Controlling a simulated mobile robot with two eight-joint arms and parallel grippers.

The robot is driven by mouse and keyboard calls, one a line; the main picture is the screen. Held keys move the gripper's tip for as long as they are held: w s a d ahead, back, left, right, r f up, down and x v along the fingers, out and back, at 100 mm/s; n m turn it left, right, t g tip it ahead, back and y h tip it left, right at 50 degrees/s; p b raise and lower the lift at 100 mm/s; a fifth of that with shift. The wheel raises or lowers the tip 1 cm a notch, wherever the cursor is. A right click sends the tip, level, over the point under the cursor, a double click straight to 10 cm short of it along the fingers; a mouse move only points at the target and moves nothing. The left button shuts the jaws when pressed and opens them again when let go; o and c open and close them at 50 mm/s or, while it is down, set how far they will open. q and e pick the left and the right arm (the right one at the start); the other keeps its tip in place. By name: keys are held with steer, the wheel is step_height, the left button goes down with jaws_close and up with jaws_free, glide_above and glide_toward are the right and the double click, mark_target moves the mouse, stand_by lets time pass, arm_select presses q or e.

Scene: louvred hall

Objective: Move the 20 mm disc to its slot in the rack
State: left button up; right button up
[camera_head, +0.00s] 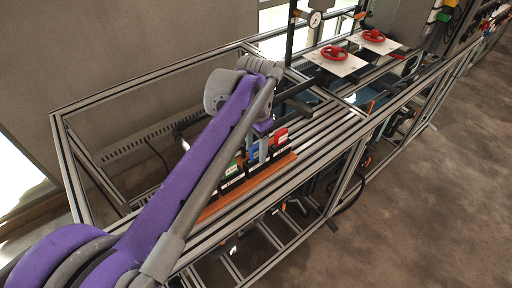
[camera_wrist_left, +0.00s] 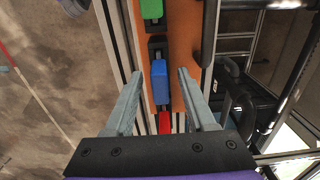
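My left gripper (camera_head: 260,147) hangs over an orange strip (camera_head: 247,184) on the metal frame, which carries a row of small coloured blocks. In the left wrist view my left gripper (camera_wrist_left: 160,73) is open. Its fingers lie to either side of a blue block (camera_wrist_left: 160,82) in that view; I cannot tell whether they touch it. A red block (camera_wrist_left: 165,122) is nearer the gripper's base, and it shows in the head view (camera_head: 281,135). A green block (camera_wrist_left: 151,10) is at the top edge. I cannot make out any disc or which part is its slot. My right gripper is not in view.
The strip lies along a bench of metal rails (camera_head: 325,128). Two white plates with red handwheels (camera_head: 334,53) and a round gauge (camera_head: 315,19) are at the back. Dark bars stick out near my wrist. The carpet (camera_head: 430,190) at right is clear.

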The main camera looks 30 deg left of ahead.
arm_select(q)
step_height(320, 180, up, 7)
steer(key=p, duration=0.4)
steer(key=shift+r+p, duration=0.15)
steer(key=shift+p, duration=0.2)
steer(key=shift+w, duration=0.1)
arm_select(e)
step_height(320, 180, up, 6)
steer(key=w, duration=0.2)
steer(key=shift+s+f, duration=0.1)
